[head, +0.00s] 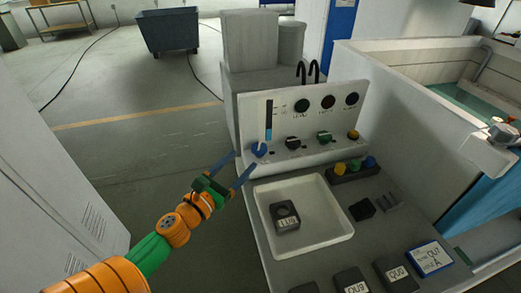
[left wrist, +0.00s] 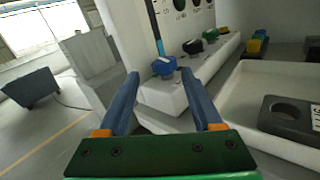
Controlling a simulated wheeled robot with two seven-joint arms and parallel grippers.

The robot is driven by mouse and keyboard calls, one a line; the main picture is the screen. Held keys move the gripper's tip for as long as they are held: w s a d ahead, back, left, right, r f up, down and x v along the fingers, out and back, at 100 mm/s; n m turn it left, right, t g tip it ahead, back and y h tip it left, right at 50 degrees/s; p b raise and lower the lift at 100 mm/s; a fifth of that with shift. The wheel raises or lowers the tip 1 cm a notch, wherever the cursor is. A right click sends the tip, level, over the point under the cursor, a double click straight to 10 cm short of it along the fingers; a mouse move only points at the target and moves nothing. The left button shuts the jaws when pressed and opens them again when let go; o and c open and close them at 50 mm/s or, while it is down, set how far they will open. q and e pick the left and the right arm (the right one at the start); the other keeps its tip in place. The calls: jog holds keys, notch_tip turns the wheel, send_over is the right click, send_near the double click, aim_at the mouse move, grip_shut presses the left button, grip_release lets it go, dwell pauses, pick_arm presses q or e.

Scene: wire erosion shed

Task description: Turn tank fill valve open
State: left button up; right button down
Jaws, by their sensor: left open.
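A blue knob (head: 259,150) with a white pointer mark sits at the left end of the control panel's sloped ledge, below a blue level gauge (head: 268,119). I take it to be the tank fill valve, but no label on it is readable. My left gripper (head: 245,159) is open, with its two blue fingers pointing at the knob. In the left wrist view the knob (left wrist: 164,66) shows between the fingertips and a little beyond them. The fingers appear apart from it. My right gripper is not in view.
Black (head: 292,142), green (head: 324,136) and yellow (head: 353,134) controls stand right of the knob. A white tray (head: 335,236) holding a dark block (head: 285,217) lies in front. A water tank (head: 470,95) is at right. Open floor lies left.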

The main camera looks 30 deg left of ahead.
aim_at(255, 152)
pick_arm(q)
jog(key=shift+n+h, duration=0.4)
jog(key=shift+n, duration=0.3)
jog(key=w, duration=0.3)
jog(key=w+p, duration=0.1)
jog(key=w, duration=0.1)
jog(key=shift+w+d+f, duration=0.15)
jog(key=shift+w+f, duration=0.05)
jog(key=shift+f, duration=0.1)
jog(key=shift+w+f, duration=0.1)
jog(key=shift+w, duration=0.5)
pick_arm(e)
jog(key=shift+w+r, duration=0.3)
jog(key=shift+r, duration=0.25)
pick_arm(q)
jog(key=shift+s, duration=0.1)
